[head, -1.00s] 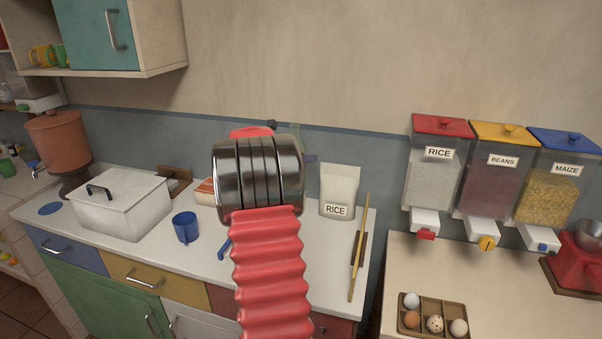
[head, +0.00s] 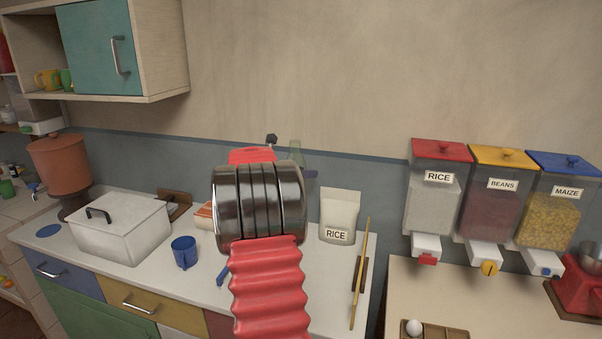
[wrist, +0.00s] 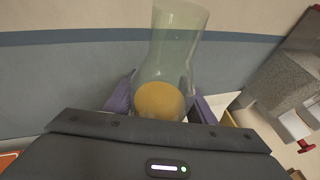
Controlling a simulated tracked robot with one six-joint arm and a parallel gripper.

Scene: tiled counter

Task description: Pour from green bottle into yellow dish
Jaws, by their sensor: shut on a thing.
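The green bottle (wrist: 172,50) is see-through and stands between the purple fingers of my gripper (wrist: 160,104) in the wrist view. The gripper is shut on it. A round orange-yellow patch shows in its lower part; I cannot tell whether it is contents or something seen through the glass. In the head view only the bottle's upper part (head: 296,155) shows behind my arm, against the wall, roughly upright, with a bit of purple finger (head: 311,174) beside it. The yellow dish is not seen clearly in any view; my arm hides part of the counter.
A white rice bag (head: 339,215) stands right of my arm, with a thin stick (head: 360,265) beside it. A blue mug (head: 184,252) and a white lidded box (head: 120,232) stand left. Rice, beans and maize dispensers (head: 487,205) hang right, above an egg tray (head: 440,331).

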